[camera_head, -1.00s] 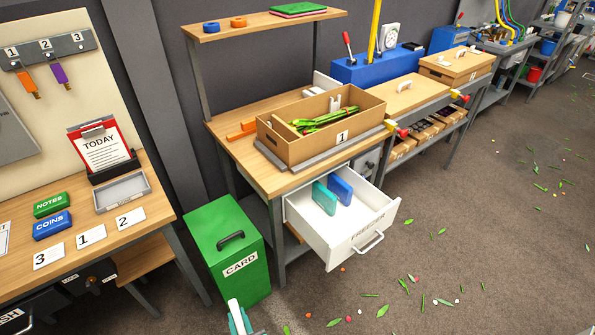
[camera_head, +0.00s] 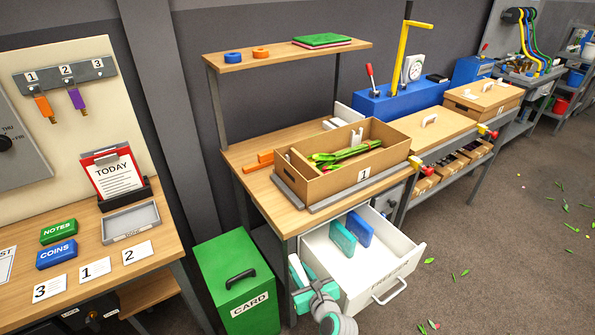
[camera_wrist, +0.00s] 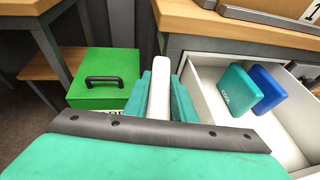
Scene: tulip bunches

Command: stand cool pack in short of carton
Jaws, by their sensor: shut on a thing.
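My gripper (camera_head: 299,272) is shut on a slim white slab (camera_wrist: 161,75), seen edge-on between its teal fingers (camera_wrist: 160,95). Whether this slab is the cool pack I cannot tell. They are beside the left wall of the open white freezer drawer (camera_head: 383,285), below the bench top. A teal pack (camera_head: 342,238) and a blue pack (camera_head: 359,230) stand in the drawer; both also show in the wrist view. The open carton (camera_head: 330,186) labelled 1 sits on the bench. A divider (camera_head: 304,164) parts off its narrow left end. Green-leaved bunches (camera_head: 345,155) lie in the longer part.
A green CARD bin (camera_head: 236,282) stands left of the drawer. A shelf (camera_head: 290,57) overhangs the back of the bench. Orange pieces (camera_head: 262,160) lie left of the carton. A lidded carton (camera_head: 484,96) stands farther right. The floor at right is open, with scattered leaves.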

